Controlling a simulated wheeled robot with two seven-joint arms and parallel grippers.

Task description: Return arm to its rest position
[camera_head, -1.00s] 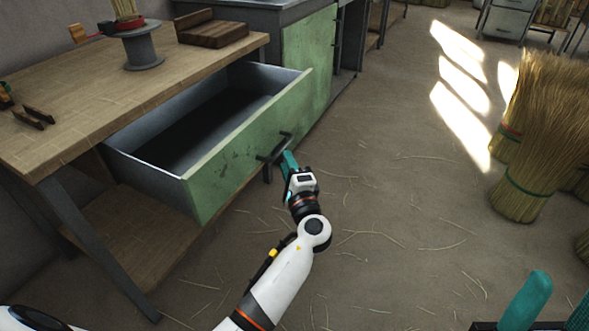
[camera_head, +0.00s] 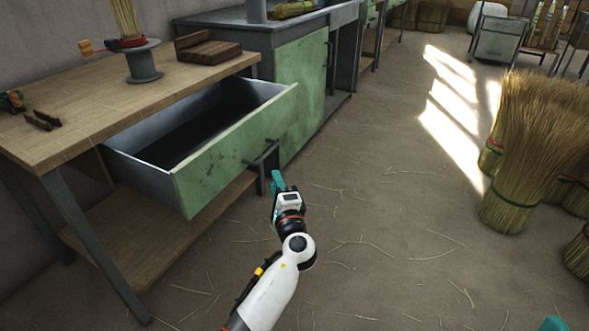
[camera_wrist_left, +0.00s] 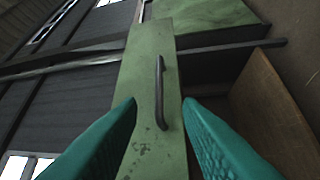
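My left gripper (camera_head: 278,183) is just in front of the open drawer's green front (camera_head: 225,160), close to its dark bar handle (camera_head: 262,158). In the left wrist view its two teal fingers (camera_wrist_left: 160,112) are spread apart, with the handle (camera_wrist_left: 160,92) seen between and beyond them. Nothing is held between the fingers. The drawer is pulled out from under the wooden workbench and its visible inside is empty. Only a teal tip of my right gripper (camera_head: 553,324) shows at the bottom right of the head view; its state is hidden.
The workbench (camera_head: 75,120) carries a spool (camera_head: 143,62) with straw, a wooden block (camera_head: 209,50) and small tools (camera_head: 42,120). A green cabinet (camera_head: 300,90) stands beyond. Straw bundles (camera_head: 515,200) stand at the right. The floor between is open, with loose straw.

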